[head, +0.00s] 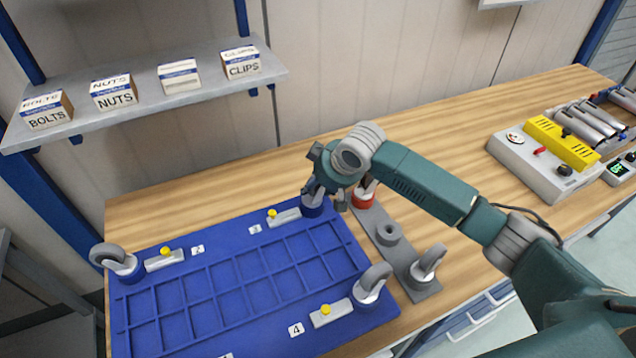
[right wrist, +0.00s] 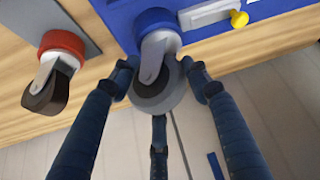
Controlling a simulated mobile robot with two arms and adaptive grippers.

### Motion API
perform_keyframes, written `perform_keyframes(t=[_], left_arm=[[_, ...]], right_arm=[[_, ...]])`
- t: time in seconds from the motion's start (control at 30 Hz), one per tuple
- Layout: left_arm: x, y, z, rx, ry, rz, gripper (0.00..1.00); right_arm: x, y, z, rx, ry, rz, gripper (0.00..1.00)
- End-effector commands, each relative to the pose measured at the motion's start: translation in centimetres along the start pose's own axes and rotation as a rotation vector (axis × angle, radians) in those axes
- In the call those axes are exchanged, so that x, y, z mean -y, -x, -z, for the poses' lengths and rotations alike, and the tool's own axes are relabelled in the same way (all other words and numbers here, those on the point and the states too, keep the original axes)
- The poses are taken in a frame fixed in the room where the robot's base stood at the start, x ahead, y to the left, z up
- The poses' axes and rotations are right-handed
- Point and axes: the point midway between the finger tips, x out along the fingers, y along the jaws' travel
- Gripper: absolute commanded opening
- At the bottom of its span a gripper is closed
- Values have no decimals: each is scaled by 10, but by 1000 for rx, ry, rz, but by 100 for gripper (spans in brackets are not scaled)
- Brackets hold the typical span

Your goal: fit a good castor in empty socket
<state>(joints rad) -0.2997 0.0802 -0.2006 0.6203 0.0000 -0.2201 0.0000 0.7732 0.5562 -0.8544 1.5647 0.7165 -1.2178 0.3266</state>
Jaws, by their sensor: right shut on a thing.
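The blue tote base (head: 215,290) lies on the bench, with a grey-wheeled castor (head: 110,258) at its far-left corner and another castor (head: 370,284) at its near-right corner. My right gripper (head: 325,190) is at the far-right corner, by label 3. In the right wrist view the right gripper (right wrist: 160,95) is shut around the grey wheel of a castor (right wrist: 152,62). That castor stands in line with the blue round socket (right wrist: 150,18); I cannot tell whether it is fully seated. The corner by label 1 is cut off. My left gripper is out of view.
A grey rack (head: 408,268) beside the tote holds a red-collared castor (head: 363,196) with a dark wheel, an empty hole (head: 388,234) and a grey castor (head: 428,262). Yellow-knobbed latches (head: 165,258) sit by the corners. A tester box (head: 530,165) stands right; a shelf (head: 150,100) hangs behind.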

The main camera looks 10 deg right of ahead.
Motion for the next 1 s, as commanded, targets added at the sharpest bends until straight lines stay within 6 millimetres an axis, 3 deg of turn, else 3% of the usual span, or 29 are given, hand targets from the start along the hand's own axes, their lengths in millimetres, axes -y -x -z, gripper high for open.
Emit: perform_keyframes(t=[0.67,0.7,0.8,1.0], left_arm=[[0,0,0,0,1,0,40],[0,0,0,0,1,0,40],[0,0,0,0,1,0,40],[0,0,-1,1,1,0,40]], right_arm=[[2,-8,-10,15,-1,3,0],[2,-8,-10,15,0,3,55],[2,-8,-10,14,0,2,70],[1,-7,-9,13,0,1,70]])
